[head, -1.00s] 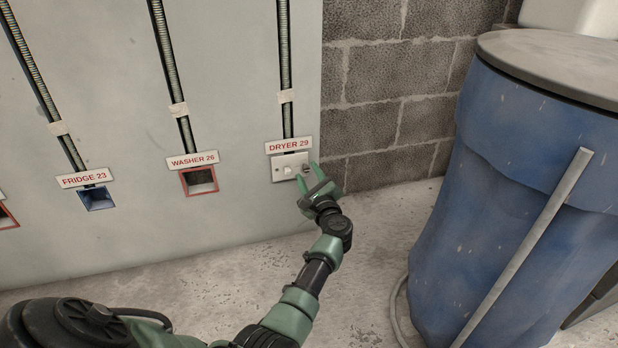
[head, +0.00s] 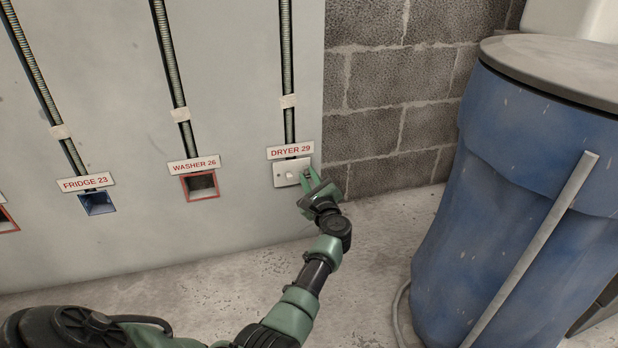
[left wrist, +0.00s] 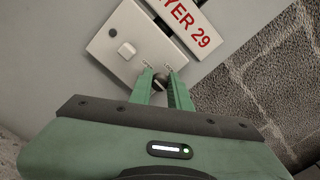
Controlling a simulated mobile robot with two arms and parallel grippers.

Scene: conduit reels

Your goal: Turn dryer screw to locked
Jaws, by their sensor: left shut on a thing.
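The dryer plate (head: 283,173) is a white faceplate under the "DRYER 29" label (head: 290,151) on the grey panel. In the left wrist view the plate (left wrist: 108,45) has a white rocker switch (left wrist: 126,50) and a small dark round screw (left wrist: 160,81) near its corner. Small lettering sits beside the screw, too small to read surely. My left gripper (head: 308,180) is at the right end of the plate. In the left wrist view its green fingers (left wrist: 162,85) stand on both sides of the screw, shut on it. My right gripper is not in view.
The "WASHER 26" opening (head: 201,185) and "FRIDGE 23" opening (head: 97,202) lie to the left on the same panel. A large blue barrel (head: 520,190) with a grey lid stands at the right. A block wall (head: 395,110) is behind; the concrete floor between is mostly clear.

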